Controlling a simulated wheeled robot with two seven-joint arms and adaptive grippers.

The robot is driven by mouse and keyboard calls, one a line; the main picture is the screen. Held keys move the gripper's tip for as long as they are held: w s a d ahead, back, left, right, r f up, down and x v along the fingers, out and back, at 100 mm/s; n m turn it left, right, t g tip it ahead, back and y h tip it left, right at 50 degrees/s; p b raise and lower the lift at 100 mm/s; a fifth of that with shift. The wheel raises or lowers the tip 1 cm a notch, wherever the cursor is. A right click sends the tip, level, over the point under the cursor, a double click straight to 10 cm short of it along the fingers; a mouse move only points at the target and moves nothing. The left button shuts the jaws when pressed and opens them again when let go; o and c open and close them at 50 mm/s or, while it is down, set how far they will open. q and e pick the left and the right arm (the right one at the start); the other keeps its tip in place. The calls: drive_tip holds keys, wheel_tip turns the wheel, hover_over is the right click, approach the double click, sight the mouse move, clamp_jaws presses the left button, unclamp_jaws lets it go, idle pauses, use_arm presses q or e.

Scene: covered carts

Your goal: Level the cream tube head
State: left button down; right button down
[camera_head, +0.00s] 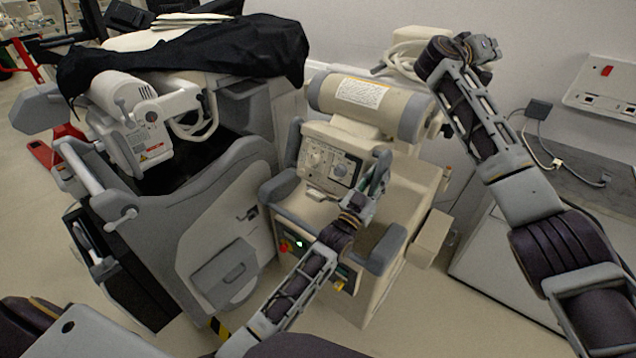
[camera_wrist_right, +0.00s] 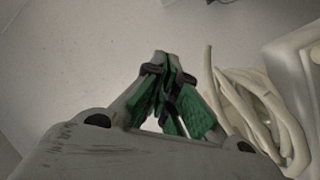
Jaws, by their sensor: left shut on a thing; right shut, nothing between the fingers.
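The cream tube head (camera_head: 370,103) is a thick cylinder with grey end bands and a white label. It lies across the top of the cream cart (camera_head: 400,190), its right end lower in the picture; I cannot tell its true tilt. Below it is a cream box with a dial panel (camera_head: 332,162). My left gripper (camera_head: 380,165) is shut at the right edge of this box, below the tube head; its fingers hide what they grip. My right gripper (camera_head: 486,48) is shut and empty, above and right of the tube head; its green finger pads show in the right wrist view (camera_wrist_right: 168,95).
A coiled pale cable (camera_head: 405,57) lies behind the tube head and shows beside my right gripper in the wrist view (camera_wrist_right: 250,110). A grey cart under a black cover (camera_head: 230,45) stands close on the left. A wall socket panel (camera_head: 605,85) and a low cabinet (camera_head: 510,255) are right.

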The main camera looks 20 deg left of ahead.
use_arm(q)
drive_tip(key=shift+f, duration=0.3)
use_arm(e)
drive_tip(key=s+a+f+n+y, duration=0.2)
drive_tip(key=a+f+y, duration=0.15)
drive_tip(key=a, duration=0.55)
drive_tip(key=s+a+f+n+y, duration=0.2)
drive_tip(key=s+a+y, duration=0.15)
drive_tip(key=a, duration=0.65)
drive_tip(key=n+g+y, duration=0.5)
drive_tip(key=n+y, duration=0.1)
hover_over(318, 186)
drive_tip(key=s+d, duration=0.1)
drive_tip(key=d, duration=0.2)
wheel_tip(318, 186, down, 12)
drive_tip(key=s+a+f+n+g, duration=0.1)
drive_tip(key=s+f+n+g, duration=0.1)
drive_tip(key=s+f, duration=0.7)
drive_tip(key=shift+s+a+f+g, duration=0.15)
drive_tip(key=shift+s+f+g, duration=0.05)
drive_tip(key=shift+f+g, duration=0.6)
drive_tip(key=shift+w+f, duration=0.1)
